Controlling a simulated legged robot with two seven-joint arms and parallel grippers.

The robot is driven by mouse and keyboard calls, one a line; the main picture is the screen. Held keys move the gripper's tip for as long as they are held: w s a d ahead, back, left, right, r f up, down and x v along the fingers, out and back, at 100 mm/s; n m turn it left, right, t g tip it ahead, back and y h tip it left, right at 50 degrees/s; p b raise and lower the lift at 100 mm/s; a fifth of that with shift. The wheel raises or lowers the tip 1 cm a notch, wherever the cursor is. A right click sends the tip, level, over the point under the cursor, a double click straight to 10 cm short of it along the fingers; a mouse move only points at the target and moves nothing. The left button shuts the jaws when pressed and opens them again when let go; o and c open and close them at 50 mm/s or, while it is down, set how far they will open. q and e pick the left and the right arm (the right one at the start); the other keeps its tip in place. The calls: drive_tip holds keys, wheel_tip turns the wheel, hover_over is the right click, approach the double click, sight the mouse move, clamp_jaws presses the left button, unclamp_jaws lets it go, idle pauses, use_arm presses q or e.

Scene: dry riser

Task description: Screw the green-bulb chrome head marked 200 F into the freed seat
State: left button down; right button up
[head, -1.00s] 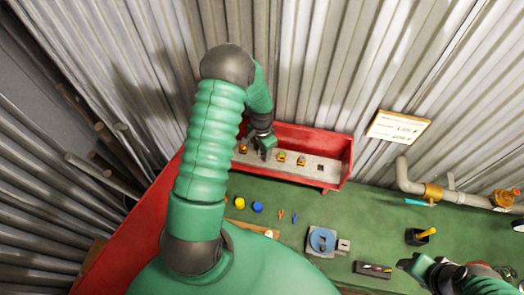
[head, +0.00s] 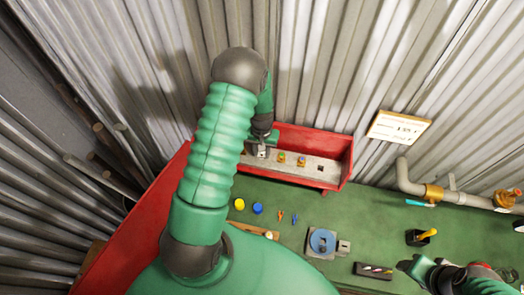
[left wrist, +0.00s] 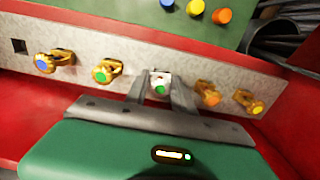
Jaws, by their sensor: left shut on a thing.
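The chrome head (left wrist: 160,77) with a green bulb is between the fingers of my left gripper (left wrist: 160,86) in the left wrist view. It stands in line with the row on the grey strip (left wrist: 72,85); whether it is threaded into a seat is hidden, and no 200 F marking is readable. In the head view my left gripper (head: 262,152) is at the strip inside the red tray (head: 333,143), left of two brass heads. My right gripper (head: 416,266) is over the bench's front right; its jaws are too small to judge.
Brass heads with blue (left wrist: 44,65), green (left wrist: 104,75), orange (left wrist: 209,95) and yellow (left wrist: 252,104) bulbs flank it. A square hole (left wrist: 18,46) is at the strip's end. The green bench (head: 385,222) holds caps, a blue round fixture (head: 321,241) and a black cup (head: 418,238).

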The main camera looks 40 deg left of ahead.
use_arm(q)
drive_tip(key=c, duration=1.4)
unclamp_jaws()
drive_tip(key=shift+m, duration=0.5)
drive_tip(key=shift+c, duration=0.2)
drive_tip(key=o, duration=0.4)
drive_tip(key=shift+o, duration=0.2)
